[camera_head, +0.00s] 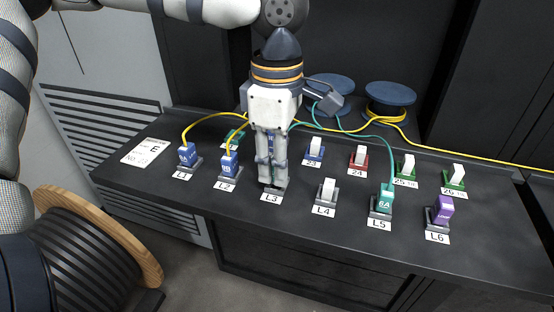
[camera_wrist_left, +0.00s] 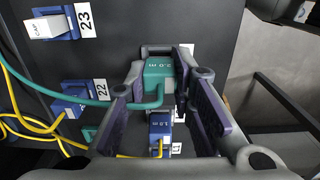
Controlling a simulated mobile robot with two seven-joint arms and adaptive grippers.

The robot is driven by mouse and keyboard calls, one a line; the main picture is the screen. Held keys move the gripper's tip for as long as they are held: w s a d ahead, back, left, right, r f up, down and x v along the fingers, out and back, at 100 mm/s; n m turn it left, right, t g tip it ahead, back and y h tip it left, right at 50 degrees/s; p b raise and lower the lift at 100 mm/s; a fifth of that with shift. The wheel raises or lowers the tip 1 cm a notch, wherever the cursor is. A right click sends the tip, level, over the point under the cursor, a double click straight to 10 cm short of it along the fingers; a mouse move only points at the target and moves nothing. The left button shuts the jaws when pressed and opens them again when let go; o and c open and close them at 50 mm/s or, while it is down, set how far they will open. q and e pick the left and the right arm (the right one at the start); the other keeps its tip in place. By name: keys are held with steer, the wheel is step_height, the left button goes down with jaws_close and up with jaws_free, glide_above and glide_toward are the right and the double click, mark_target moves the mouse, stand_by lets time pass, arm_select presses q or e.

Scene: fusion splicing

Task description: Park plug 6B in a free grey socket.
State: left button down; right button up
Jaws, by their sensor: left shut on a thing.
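My left gripper (camera_head: 271,180) points straight down over the grey socket labelled L3 (camera_head: 275,188) and is shut on a teal plug (camera_wrist_left: 160,68). In the left wrist view the plug sits between the two finger pads, with "3.0 m" on its top and a teal cable leaving it to the left. In the head view the fingers mostly hide the plug. I cannot read 6B on it, nor tell whether it is fully seated. Teal plug 6A (camera_head: 385,202) stands in L5. My right gripper is not in view.
Blue plugs stand in L1 (camera_head: 187,155) and L2 (camera_head: 229,164), close left of the gripper. L4 (camera_head: 327,191) has a white cap; L6 holds a purple plug (camera_head: 440,211). Coloured sockets form the back row. Yellow and teal cables run behind, near blue spools (camera_head: 390,94).

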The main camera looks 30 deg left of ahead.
arm_select(q)
steer(key=shift+f, duration=0.55)
steer(key=c, duration=1.3)
jaws_free()
steer(key=shift+r, duration=0.1)
step_height(320, 180, up, 12)
